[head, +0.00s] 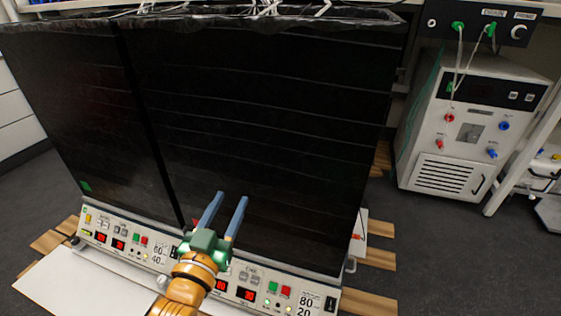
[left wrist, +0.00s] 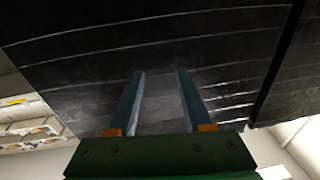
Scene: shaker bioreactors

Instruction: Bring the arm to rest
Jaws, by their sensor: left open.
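My left gripper (head: 226,216) has two long blue fingers on a green body, at the end of an orange wrist. The fingers are apart with nothing between them. They point up toward the black front of the shaker bioreactor (head: 270,110). In the left wrist view the gripper (left wrist: 158,90) also shows open and empty, with the black panel (left wrist: 90,65) beyond the fingertips. I cannot tell whether the fingertips touch the panel. The gripper hides part of the control strip (head: 130,246). My right gripper is not in either view.
The control strip has red displays and coloured buttons. A white panel (head: 75,290) lies in front of it, on wooden slats (head: 375,262). A grey-white instrument (head: 455,135) with knobs and cables stands at the right. Dark floor (head: 460,265) is clear at the lower right.

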